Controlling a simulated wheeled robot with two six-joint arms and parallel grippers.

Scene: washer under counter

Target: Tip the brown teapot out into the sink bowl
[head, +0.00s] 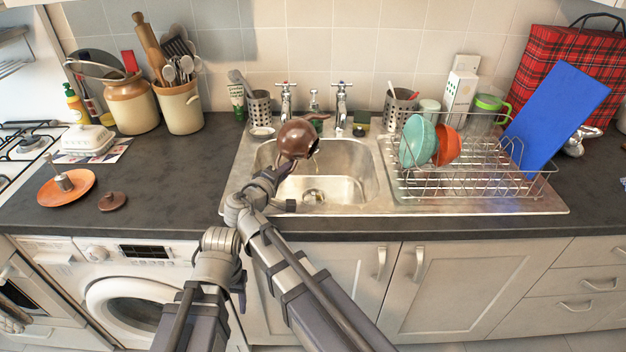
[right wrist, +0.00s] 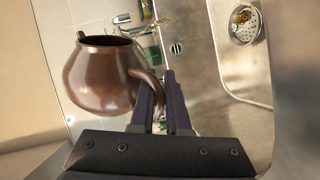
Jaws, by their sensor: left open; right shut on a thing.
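The brown teapot (head: 297,138) is held above the back left of the steel sink bowl (head: 345,160), tilted over with its dark opening toward the right. Its round body and lidless mouth show in the right wrist view (right wrist: 100,80). My right gripper (head: 284,169) is shut on the teapot's handle, which sits between the fingers in the right wrist view (right wrist: 158,92). Something yellow-brown lies at the drain (right wrist: 243,25); I cannot tell what it is. My left gripper (head: 241,286) is open and low, in front of the cabinet, away from the teapot.
Taps (head: 341,103) stand behind the bowl, close to the teapot. A dish rack (head: 470,180) with bowls and a blue board (head: 560,115) is on the right. A small brown lid (head: 113,201) and an orange plate (head: 66,188) lie on the left counter.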

